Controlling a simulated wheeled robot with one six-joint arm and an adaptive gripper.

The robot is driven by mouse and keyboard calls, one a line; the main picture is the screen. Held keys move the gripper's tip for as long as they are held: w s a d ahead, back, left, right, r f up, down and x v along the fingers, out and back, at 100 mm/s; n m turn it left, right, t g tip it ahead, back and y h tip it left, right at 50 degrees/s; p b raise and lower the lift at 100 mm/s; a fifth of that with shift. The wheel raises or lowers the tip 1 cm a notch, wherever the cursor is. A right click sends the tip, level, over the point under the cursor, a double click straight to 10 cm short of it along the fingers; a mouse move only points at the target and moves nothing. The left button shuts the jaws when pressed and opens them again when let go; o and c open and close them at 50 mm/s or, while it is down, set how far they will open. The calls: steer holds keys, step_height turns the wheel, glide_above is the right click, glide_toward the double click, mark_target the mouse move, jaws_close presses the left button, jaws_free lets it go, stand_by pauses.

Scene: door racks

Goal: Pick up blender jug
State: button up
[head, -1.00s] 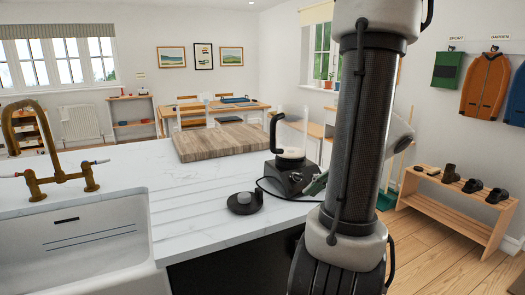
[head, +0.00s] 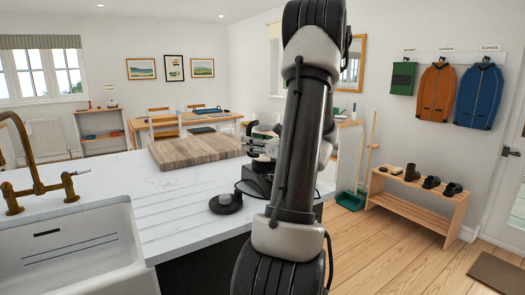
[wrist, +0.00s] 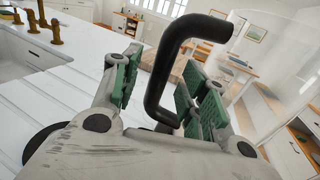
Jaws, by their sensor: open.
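The blender jug's black handle (wrist: 160,75) rises between my gripper's two green-padded fingers in the wrist view. Its clear body (wrist: 290,55) shows faintly at the right. My gripper (wrist: 162,88) is open, with the handle between the pads and no clear grip on it. In the head view my gripper (head: 262,144) is at the blender, above its dark base (head: 254,183). My arm and gripper hide most of the jug there.
A wooden board (head: 195,150) lies on the white worktop (head: 150,190) behind the blender. A black round piece (head: 226,203) lies in front of the base. The sink (head: 75,245) and brass tap (head: 30,165) are at left. A shoe rack (head: 420,195) stands at right.

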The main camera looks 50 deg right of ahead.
steer(key=shift+w+a, duration=0.1)
steer(key=shift+w, duration=0.95)
steer(key=shift+c, duration=0.2)
jaws_close()
